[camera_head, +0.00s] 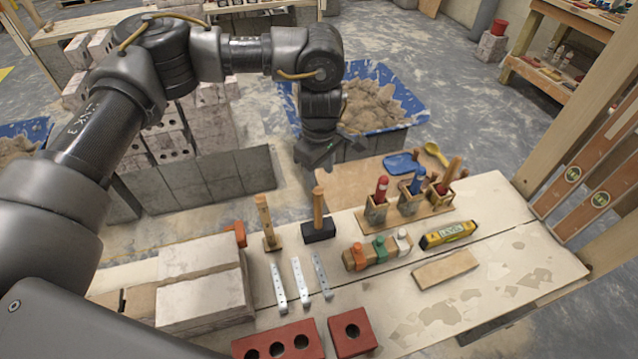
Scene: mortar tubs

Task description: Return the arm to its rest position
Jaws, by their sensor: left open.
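My left arm comes in from the left and reaches across the top of the view, then bends down. My left gripper (316,155) hangs at the arm's end, in front of the blue mortar tub (416,112) and above the far edge of the workbench (480,215). It is open, and I see nothing held in it. The tub holds a heap of sandy mortar (372,106). My right gripper is not in view.
Pale blocks (205,280) lie at left. Stacked bricks (170,145) stand behind.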

